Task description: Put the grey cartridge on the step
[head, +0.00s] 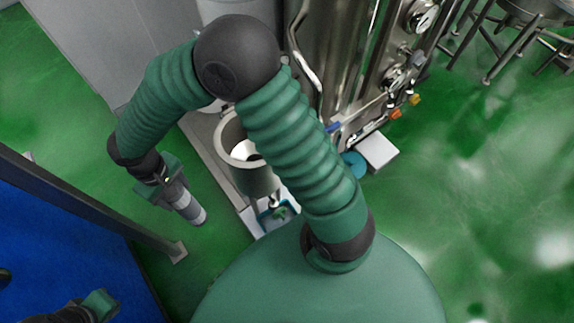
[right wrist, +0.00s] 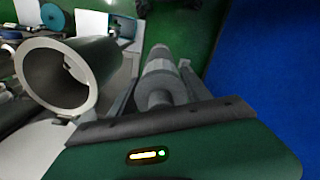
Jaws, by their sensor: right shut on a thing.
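The grey cartridge (head: 188,206) is held in my right gripper (head: 166,187), left of the middle in the head view. It points down and to the right, above the green floor. In the right wrist view the cartridge (right wrist: 160,73) lies between the two fingers, pointing away from the camera, with its far end against green floor. My left gripper (head: 98,305) shows only partly at the bottom left, and its jaws cannot be made out. I cannot tell for sure which surface is the step; a low white block (head: 378,151) stands on the floor right of my arm.
A grey open-topped cylinder (head: 243,142) stands right of the cartridge; it also shows in the right wrist view (right wrist: 35,88). Steel machinery (head: 345,60) stands behind it. A blue panel (head: 60,240) with a dark frame is at the left. Open green floor lies at the right.

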